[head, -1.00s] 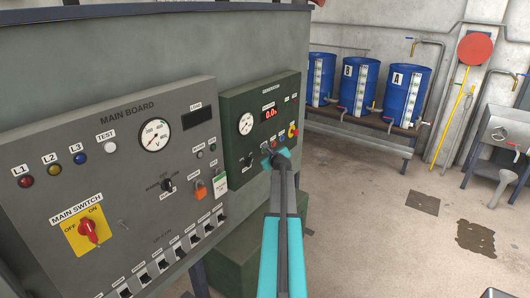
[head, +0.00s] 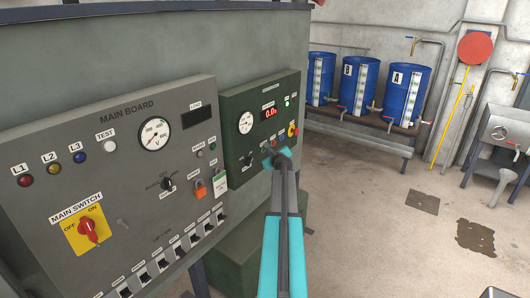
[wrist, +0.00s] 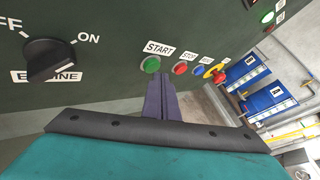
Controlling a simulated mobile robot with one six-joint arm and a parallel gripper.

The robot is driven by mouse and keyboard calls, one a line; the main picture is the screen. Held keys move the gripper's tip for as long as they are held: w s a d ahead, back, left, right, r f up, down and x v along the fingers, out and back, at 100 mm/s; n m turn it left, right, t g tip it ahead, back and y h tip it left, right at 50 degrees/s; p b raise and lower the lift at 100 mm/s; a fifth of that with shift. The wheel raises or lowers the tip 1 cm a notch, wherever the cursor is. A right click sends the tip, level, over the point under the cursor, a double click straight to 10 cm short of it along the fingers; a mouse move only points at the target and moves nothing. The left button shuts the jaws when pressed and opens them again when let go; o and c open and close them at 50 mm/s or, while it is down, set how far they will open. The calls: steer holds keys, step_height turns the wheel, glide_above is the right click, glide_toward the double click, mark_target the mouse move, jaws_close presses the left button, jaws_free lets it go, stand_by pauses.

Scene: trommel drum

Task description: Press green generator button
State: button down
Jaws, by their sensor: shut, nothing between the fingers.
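The green round START button (wrist: 151,64) sits on the dark green generator panel (wrist: 110,80) in the wrist view. My gripper (wrist: 160,82) is shut and empty, its fingertips just below and right of the button. I cannot tell whether they touch it. In the head view my gripper (head: 268,150) is at the lower part of the generator panel (head: 235,110) and hides the button. The panel's red display (head: 269,113) reads about 0.0. A small green lamp (head: 287,103) at its upper right looks lit.
A black engine knob (wrist: 50,58) is left of the button. A red button (wrist: 180,69), a blue button (wrist: 197,71) and a red-yellow emergency stop (wrist: 216,73) are right of it. The grey main board (head: 110,200) adjoins on the left. Blue barrels (head: 360,88) stand beyond.

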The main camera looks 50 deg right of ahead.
steer(key=shift+s, duration=0.35)
steer(key=shift+s, duration=0.15)
steer(key=s+b, duration=0.2)
steer(key=s, duration=0.2)
steer(key=shift+s, duration=0.35)
stand_by(0.3)
stand_by(0.9)
